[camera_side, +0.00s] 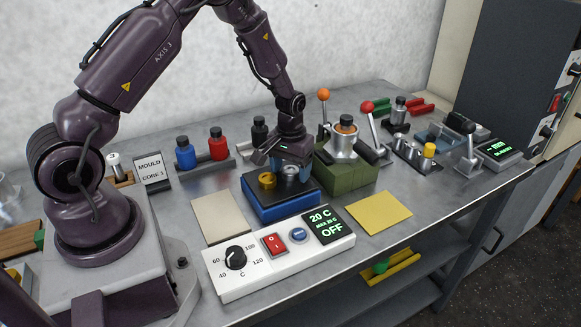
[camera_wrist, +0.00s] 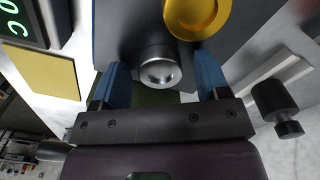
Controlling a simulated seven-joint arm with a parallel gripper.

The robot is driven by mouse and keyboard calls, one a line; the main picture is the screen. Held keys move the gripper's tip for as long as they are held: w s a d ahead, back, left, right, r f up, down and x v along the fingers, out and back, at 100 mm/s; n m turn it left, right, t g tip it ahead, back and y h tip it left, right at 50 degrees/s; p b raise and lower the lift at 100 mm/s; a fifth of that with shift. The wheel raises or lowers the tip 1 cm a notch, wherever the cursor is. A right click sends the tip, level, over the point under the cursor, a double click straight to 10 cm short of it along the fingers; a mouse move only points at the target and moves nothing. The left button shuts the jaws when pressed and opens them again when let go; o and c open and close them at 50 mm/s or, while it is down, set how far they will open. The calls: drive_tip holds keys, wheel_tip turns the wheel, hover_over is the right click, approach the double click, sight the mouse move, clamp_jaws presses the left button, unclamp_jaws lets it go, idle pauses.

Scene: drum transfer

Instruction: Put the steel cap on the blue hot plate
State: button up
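The blue hot plate (camera_side: 282,207) stands mid-bench with a dark top; part of that top (camera_wrist: 130,28) fills the upper middle of the wrist view. The steel cap (camera_side: 291,172) appears to sit on the plate's top towards the rear right. In the wrist view the steel cap (camera_wrist: 158,72) lies between my blue fingers. My gripper (camera_side: 284,161) is low over it, fingers on either side with gaps, so it is open. A brass cap (camera_side: 267,180) sits on the plate beside the steel cap; it also shows in the wrist view (camera_wrist: 197,14).
A control box (camera_side: 278,262) in front reads 20 C and OFF. A green block with a clamp fixture (camera_side: 346,172) stands close to the right of the plate. A rack with blue and red bottles (camera_side: 218,147) is behind. Beige (camera_side: 219,216) and yellow (camera_side: 379,213) pads lie either side.

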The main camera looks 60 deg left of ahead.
drive_tip(key=shift+r, duration=0.15)
wheel_tip(320, 180, up, 12)
wheel_tip(320, 180, up, 12)
drive_tip(key=m+t, duration=0.2)
drive_tip(key=m, duration=0.1)
hover_over(291, 170)
drive_tip(key=s+d, duration=0.6)
drive_tip(key=s+d+r+m+t, duration=0.1)
drive_tip(key=s+d+r, duration=0.1)
drive_tip(key=s, duration=0.4)
drive_tip(key=s+d+r+m+t, duration=0.2)
drive_tip(key=s+d+r, duration=0.1)
drive_tip(key=s, duration=0.4)
drive_tip(key=shift+s+d+r+t, duration=0.25)
drive_tip(key=shift+d+r+t, duration=0.05)
drive_tip(key=shift+d, duration=0.35)
